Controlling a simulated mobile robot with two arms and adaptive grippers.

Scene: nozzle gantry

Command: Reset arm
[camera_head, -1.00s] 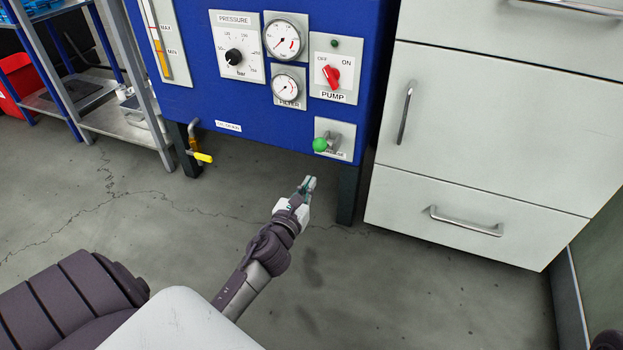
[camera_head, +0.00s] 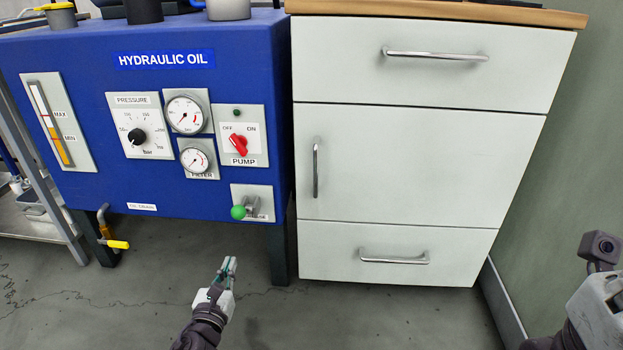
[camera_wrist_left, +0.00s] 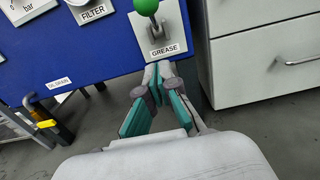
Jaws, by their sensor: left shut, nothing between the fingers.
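My left gripper (camera_head: 229,268) is in the lower middle of the head view, in front of and below the blue hydraulic oil unit (camera_head: 70,185). Its fingers are shut and empty. In the left wrist view the closed fingertips (camera_wrist_left: 158,70) point toward the grease lever plate, apart from it as far as I can tell. The grease lever with its green knob (camera_head: 238,212) is above the gripper; the knob also shows in the left wrist view (camera_wrist_left: 146,6). Part of my right arm shows at the right edge; its fingers are out of frame.
The unit carries a red pump switch (camera_head: 238,143), a black pressure knob (camera_head: 137,136), two gauges and a yellow-handled drain valve (camera_head: 118,244). A white drawer cabinet (camera_head: 400,150) stands to its right. Grey floor (camera_head: 340,320) is open in front.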

